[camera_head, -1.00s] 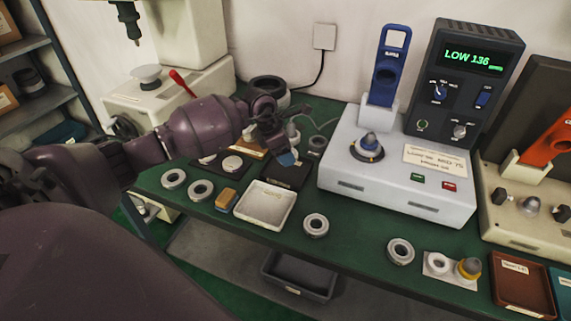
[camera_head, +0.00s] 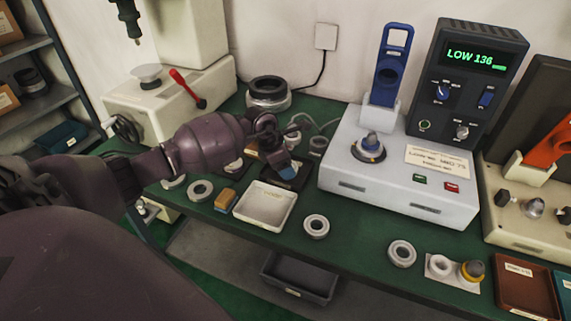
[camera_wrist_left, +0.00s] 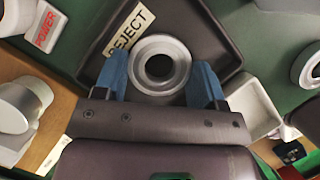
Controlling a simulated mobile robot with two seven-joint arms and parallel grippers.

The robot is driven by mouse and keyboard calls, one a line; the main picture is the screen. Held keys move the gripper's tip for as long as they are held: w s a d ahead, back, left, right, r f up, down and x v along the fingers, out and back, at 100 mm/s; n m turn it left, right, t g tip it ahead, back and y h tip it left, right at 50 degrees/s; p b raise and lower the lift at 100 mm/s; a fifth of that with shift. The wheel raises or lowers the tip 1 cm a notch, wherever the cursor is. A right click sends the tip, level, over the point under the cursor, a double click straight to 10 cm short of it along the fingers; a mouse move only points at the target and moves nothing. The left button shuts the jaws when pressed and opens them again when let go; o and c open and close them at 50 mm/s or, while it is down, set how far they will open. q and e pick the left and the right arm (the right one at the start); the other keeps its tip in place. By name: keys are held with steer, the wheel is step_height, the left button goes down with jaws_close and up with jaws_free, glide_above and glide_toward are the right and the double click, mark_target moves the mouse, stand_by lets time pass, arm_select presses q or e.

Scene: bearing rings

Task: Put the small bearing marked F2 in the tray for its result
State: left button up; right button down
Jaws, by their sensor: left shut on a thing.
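My left gripper (camera_head: 284,168) is over the dark tray (camera_head: 293,185) left of the white gauge box. In the left wrist view its blue fingers (camera_wrist_left: 160,80) are shut on a small grey bearing ring (camera_wrist_left: 160,44), one at each side. The ring lies over the dark tray marked REJECT (camera_wrist_left: 215,36) and partly covers its label. I cannot tell whether it touches the tray floor. No F2 mark is readable on it. The gauge display (camera_head: 474,58) reads LOW 136. My right gripper is not in view.
A white tray (camera_head: 247,213) stands in front of the dark one. Loose rings (camera_head: 201,182) (camera_head: 316,217) (camera_head: 402,243) lie along the bench front. The gauge box (camera_head: 400,196) is close on the right. A brown tray (camera_head: 520,303) is at far right.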

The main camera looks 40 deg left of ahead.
arm_select(q)
steer(key=shift+s+f, duration=0.25)
steer(key=shift+f, duration=0.35)
steer(key=o, duration=0.7)
steer(key=shift+c, duration=0.2)
steer(key=o, duration=0.4)
steer(key=shift+f, duration=0.3)
steer(key=shift+s+d, duration=0.1)
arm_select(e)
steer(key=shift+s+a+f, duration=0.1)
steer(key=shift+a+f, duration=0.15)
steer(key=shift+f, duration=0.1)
arm_select(q)
steer(key=shift+r, duration=0.4)
steer(key=w+p+v, duration=0.1)
steer(key=v, duration=1.2)
steer(key=shift+r+p, duration=0.2)
steer(key=shift+p, duration=0.2)
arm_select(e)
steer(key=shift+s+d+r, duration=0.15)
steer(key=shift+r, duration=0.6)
